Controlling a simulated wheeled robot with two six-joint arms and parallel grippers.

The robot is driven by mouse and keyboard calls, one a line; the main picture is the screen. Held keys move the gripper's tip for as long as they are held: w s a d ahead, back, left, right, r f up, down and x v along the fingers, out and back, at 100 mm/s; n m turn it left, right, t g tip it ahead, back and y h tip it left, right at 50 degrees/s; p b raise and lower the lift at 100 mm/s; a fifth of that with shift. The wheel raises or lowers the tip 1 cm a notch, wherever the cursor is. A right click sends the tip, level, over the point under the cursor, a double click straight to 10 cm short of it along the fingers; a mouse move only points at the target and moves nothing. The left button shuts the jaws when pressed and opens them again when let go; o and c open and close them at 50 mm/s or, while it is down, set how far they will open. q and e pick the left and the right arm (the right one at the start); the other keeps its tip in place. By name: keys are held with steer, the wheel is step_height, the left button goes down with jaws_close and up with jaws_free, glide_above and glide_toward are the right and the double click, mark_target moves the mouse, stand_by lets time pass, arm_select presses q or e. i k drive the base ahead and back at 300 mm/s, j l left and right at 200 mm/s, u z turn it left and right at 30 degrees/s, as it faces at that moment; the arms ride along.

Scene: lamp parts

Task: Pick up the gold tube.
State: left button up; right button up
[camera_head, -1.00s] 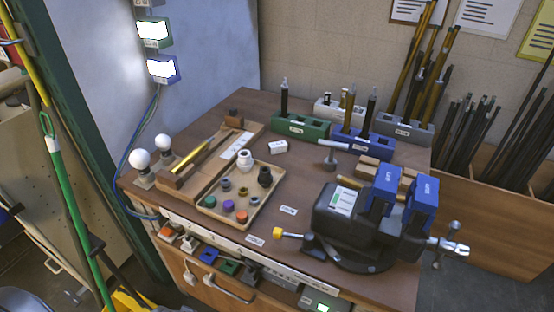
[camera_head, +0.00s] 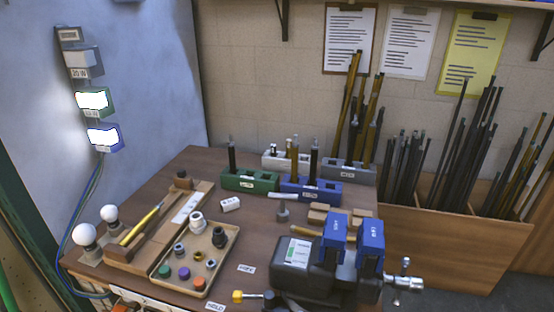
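A gold tube (camera_head: 142,224) lies in a wooden holder (camera_head: 150,250) at the left of the workbench. I cannot tell which one the task means. Neither of my grippers is in view.
A tray (camera_head: 228,248) of small parts sits beside the holder. A black vise (camera_head: 305,270) with blue jaws fills the bench's front right. A green rack (camera_head: 235,182) stands at the back left. Two white bulbs (camera_head: 84,234) are at the left edge. Dark rods (camera_head: 470,150) fill a bin at right.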

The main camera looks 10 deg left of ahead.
mark_target(138, 227)
steer(key=u, duration=1.3)
steer(key=i+j, duration=0.1)
steer(key=j, duration=0.4)
steer(key=i+j, duration=0.15)
steer(key=j, duration=0.35)
steer(key=i+j+z, duration=0.1)
steer(key=j, duration=0.35)
